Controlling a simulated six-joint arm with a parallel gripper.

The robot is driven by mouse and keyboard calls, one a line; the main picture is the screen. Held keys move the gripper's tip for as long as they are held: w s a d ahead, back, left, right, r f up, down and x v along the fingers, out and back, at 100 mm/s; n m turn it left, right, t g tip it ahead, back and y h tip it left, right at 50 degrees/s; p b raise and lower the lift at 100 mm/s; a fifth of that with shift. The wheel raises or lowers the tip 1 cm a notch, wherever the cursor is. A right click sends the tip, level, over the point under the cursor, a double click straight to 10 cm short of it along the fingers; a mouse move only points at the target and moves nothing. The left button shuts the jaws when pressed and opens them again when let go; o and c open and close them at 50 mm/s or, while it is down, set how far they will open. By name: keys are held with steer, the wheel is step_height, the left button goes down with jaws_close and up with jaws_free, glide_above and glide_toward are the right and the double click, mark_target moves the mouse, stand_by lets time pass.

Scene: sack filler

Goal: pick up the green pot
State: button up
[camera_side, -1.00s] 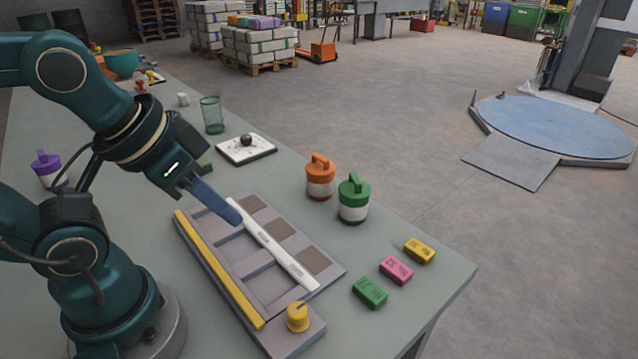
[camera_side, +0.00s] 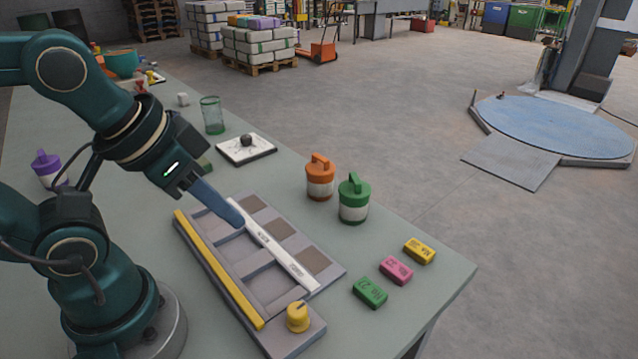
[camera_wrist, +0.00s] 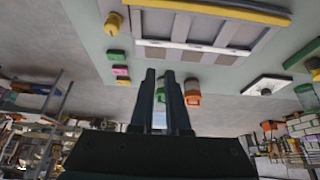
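The green pot (camera_side: 354,199), with a green lid and handle and a pale band, stands upright near the table's right edge. In the wrist view the green pot (camera_wrist: 160,94) shows between and behind my fingers, which partly hide it. My gripper (camera_side: 238,220) points down and right above the grey tray, left of the green pot and apart from it. In the side view the fingers overlap as one blue shape. In the wrist view my gripper (camera_wrist: 160,72) has a narrow gap between its fingertips and holds nothing.
An orange pot (camera_side: 320,178) stands close behind-left of the green pot. The grey compartment tray (camera_side: 330,272) has a white bar and a yellow knob (camera_side: 298,317). Green (camera_side: 370,292), pink (camera_side: 396,270) and yellow (camera_side: 419,251) blocks lie at the front right. A glass (camera_side: 212,115) stands farther back.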

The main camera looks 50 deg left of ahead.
steer(key=o, duration=1.2)
steer(key=shift+c, duration=0.2)
